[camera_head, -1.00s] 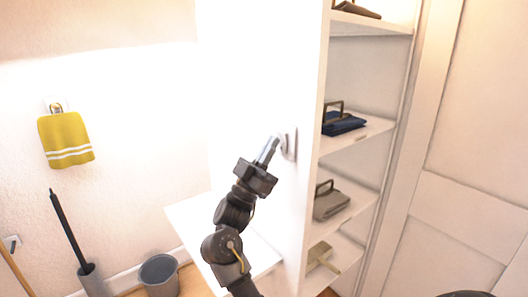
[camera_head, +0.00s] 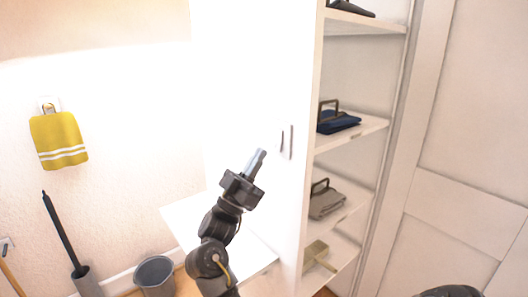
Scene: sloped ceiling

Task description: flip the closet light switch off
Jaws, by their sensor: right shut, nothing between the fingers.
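A gap shows between the fingertips and the plate.
The white shelf unit (camera_head: 317,140) holds folded cloths and tools. A white ledge (camera_head: 186,213) lies left of the panel. A yellow towel (camera_head: 58,137) hangs on the left wall, above a grey bin (camera_head: 155,275). A pale panelled door (camera_head: 476,150) stands at right.

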